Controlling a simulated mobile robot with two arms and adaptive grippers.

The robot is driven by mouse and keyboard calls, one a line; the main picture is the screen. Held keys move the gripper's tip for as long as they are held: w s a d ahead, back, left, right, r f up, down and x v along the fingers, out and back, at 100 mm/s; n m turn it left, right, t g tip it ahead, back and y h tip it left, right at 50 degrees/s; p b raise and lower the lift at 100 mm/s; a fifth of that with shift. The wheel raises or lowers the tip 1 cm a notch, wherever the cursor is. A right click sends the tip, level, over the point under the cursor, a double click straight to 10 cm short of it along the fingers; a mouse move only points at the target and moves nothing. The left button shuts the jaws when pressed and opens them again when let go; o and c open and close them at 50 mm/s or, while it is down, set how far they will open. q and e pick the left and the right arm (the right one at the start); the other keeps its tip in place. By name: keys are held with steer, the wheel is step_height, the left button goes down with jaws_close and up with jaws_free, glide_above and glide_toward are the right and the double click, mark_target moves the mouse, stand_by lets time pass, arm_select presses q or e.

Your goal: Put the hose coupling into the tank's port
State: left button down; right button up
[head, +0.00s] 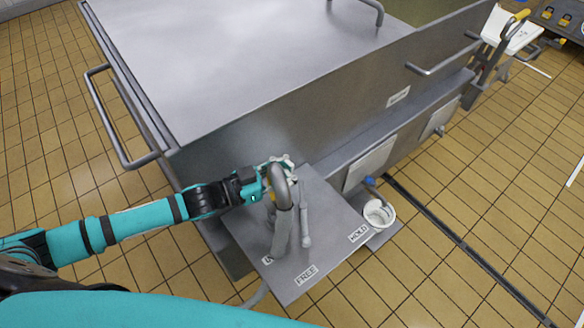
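The steel tank (330,112) fills the upper middle of the head view. A grey shelf (325,262) juts from its near corner. A thick grey hose (282,222) rises from the shelf and bends over at the top. My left gripper (284,163) is at this bend, its pale fingertips beside and partly behind the hose. I cannot tell whether they are closed on it. A yellow part shows just behind the hose. The hose coupling and the tank's port cannot be made out clearly; the hose and gripper hide part of this area. My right gripper is out of view.
A slim grey rod with a knobbed end (305,241) stands beside the hose. Labels on the shelf read FREE and HOLD. A white bucket (379,213) stands right of the shelf, near a blue fitting (369,181). A rail handle (113,130) sticks out left. Tiled floor is open right.

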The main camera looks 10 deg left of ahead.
arm_select(q)
steer(key=shift+f, duration=0.15)
stand_by(0.5)
steer(key=shift+f+b, duration=0.35)
steer(key=shift+f, duration=0.35)
steer(key=shift+f+b, duration=0.95)
steer(key=shift+f, duration=0.45)
steer(key=shift+f+b, duration=0.3)
steer(key=shift+b, duration=0.15)
steer(key=shift+f+b, duration=0.3)
steer(key=shift+f, duration=0.25)
